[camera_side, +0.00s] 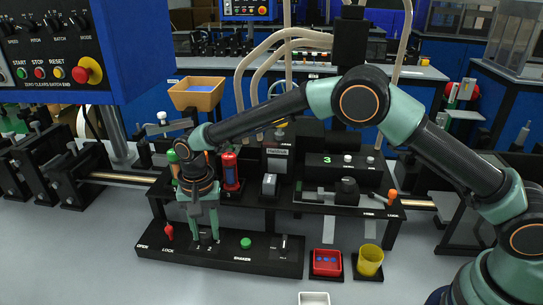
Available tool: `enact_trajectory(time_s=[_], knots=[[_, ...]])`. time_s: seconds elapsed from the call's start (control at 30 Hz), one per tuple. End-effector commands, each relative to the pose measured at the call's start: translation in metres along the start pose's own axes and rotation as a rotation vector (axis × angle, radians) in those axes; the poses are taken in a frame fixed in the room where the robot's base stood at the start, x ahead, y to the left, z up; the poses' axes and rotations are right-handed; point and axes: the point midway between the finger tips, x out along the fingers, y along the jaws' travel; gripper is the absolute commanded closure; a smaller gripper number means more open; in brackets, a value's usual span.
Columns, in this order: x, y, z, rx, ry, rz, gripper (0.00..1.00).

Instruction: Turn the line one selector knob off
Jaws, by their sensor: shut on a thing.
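A long black control panel (265,267) lies along the front of the bench, with printed labels including OPEN, LOCK and SHAKER. My gripper (205,238) points straight down over its left-middle part, its green fingers shut on a small black selector knob (206,239). The fingers hide much of this knob, so its pointer direction cannot be read. Small markings stand just in front of it, too small to read surely. Another black knob (284,243) stands at the panel's right end, apart from my gripper.
A red tray (327,262) and a yellow cup (370,260) sit right of the panel. A raised black stand (300,203) rises behind. The grey front bench is mostly clear.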

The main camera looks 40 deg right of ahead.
Motion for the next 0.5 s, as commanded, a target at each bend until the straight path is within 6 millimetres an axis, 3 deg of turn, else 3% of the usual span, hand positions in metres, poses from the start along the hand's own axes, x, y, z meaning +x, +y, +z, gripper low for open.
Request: enact_trajectory(time_s=[0.5], knots=[[-0.0015, 0.0000, -0.0034, 0.096, 0.003, -0.006, 1.00]])
